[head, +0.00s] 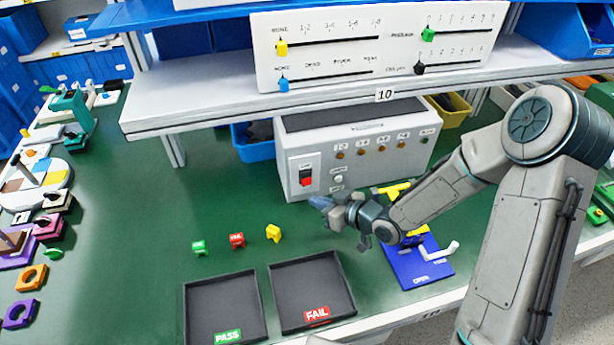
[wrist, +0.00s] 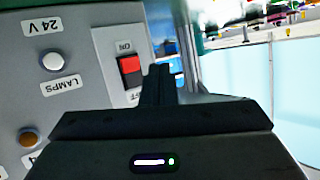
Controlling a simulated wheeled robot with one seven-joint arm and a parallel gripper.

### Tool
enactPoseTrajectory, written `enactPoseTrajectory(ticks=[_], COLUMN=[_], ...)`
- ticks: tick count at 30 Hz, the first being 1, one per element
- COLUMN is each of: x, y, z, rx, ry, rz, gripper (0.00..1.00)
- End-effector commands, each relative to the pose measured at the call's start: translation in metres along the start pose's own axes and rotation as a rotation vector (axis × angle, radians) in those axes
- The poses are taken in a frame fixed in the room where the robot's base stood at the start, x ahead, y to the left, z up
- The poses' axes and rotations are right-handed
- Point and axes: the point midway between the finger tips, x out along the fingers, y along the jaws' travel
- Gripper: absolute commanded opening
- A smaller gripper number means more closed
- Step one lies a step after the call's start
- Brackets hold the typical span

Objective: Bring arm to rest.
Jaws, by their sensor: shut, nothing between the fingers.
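My gripper (head: 322,203) is shut and empty in the head view, held above the green bench just in front of the grey control box (head: 360,182). My arm reaches in from the right, bent at the elbow. In the wrist view the closed fingers (wrist: 158,85) point toward the box front, beside the red rocker switch (wrist: 130,70). The red switch also shows in the head view (head: 306,176), left of the gripper. I cannot tell whether the fingers touch the box.
A blue panel (head: 410,272) with a white lever lies under my forearm. PASS (head: 194,325) and FAIL (head: 284,318) trays sit at the front. Green, red and yellow small pieces stand behind them. A shelf (head: 200,106) with a slider panel (head: 375,50) hangs above the box.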

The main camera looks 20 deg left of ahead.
Motion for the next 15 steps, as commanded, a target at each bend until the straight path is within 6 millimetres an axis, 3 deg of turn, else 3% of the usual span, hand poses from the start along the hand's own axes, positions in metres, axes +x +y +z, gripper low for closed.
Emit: enactPoseTrajectory(ticks=[11,15], x=[0.000,-0.013], y=[0.000,0.016], z=[0.000,0.002], rx=[0.000,-0.027], ry=[0.000,-0.090], rz=[0.000,0.069], gripper=[0.00,0.00])
